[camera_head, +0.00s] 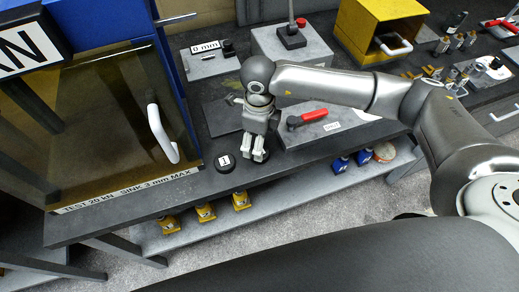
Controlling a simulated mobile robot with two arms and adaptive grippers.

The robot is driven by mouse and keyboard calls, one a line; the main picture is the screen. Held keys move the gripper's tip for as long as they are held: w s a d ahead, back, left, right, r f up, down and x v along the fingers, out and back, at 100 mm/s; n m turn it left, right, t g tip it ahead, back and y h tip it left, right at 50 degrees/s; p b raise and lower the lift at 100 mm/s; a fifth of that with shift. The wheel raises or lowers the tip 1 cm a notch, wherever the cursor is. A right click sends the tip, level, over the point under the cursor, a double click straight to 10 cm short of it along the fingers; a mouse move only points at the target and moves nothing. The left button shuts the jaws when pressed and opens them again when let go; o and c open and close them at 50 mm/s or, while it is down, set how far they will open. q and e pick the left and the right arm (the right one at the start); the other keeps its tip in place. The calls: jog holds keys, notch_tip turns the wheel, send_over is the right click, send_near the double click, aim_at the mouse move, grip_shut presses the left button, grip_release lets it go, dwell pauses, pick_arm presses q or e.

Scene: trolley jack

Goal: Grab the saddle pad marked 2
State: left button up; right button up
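A black round pad marked 1 (224,162) sits near the front edge of the dark bench, in the head view. I see no pad marked 2; the bench just below and behind my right gripper is partly hidden. My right gripper (257,156) points down close to the bench top, just right of pad 1 and apart from it. Its fingers are small and seen from above, so I cannot tell whether they are open, shut or holding something. My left gripper is not in view.
A press cabinet with a tinted door and white handle (163,134) stands left. A grey plate with a red-handled tool (307,117) lies right of the gripper. A yellow box (378,32) stands at the back. Yellow and blue items sit on the lower shelf (282,195).

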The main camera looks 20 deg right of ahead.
jog(key=shift+f, duration=0.25)
notch_tip(320, 180, down, 4)
jog(key=p, duration=0.3)
jog(key=shift+s+f, duration=0.1)
jog(key=shift+s, duration=0.05)
jog(key=shift+f, duration=0.35)
jog(key=shift+c, duration=0.5)
jog(key=c, duration=0.5)
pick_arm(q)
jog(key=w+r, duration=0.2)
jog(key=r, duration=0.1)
pick_arm(e)
jog(key=c, duration=0.5)
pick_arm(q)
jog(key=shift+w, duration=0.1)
pick_arm(e)
jog(key=shift+c, duration=0.2)
